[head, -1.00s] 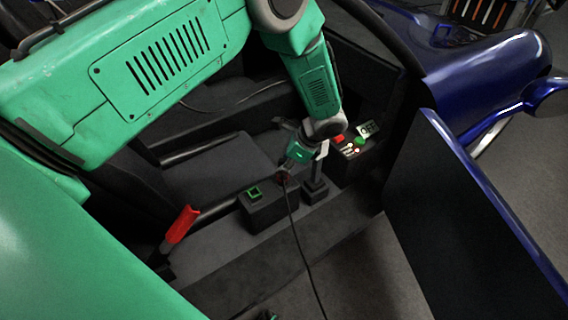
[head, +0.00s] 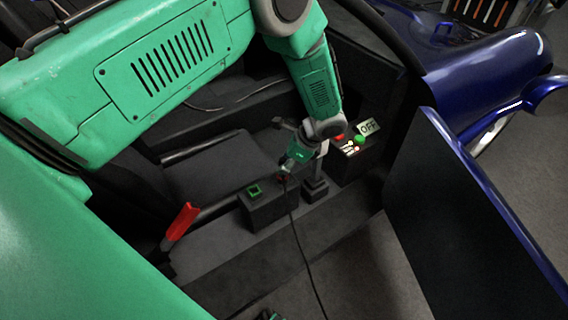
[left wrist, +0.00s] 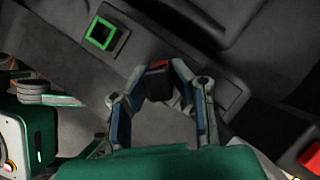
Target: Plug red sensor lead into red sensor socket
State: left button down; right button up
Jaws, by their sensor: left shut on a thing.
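My left gripper (head: 286,176) is over the right end of a dark box between the seats. In the left wrist view its two fingers (left wrist: 160,84) are closed around a small dark block with a red edge, the red sensor lead (left wrist: 159,86). A black cable (head: 300,240) hangs from beneath the gripper towards the floor. A socket with a green frame (head: 255,190) is on the same box, to the left, and shows in the left wrist view (left wrist: 102,33). The red socket cannot be told apart from the lead; the fingers and lead cover that spot.
A dark lever post (head: 316,187) stands just right of the gripper. Behind it is a panel with red and green buttons (head: 360,140) and an OFF sign (head: 368,127). A red-handled lever (head: 181,222) is at left. The open blue door (head: 470,200) bounds the right.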

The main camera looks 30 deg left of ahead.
dwell(0.5)
pick_arm(q)
jog(key=shift+a+f, duration=0.1)
jog(key=shift+f, duration=0.5)
jog(key=c, duration=1.3)
grip_release()
jog(key=shift+c, duration=0.2)
jog(key=v, duration=1.2)
jog(key=shift+f, duration=0.1)
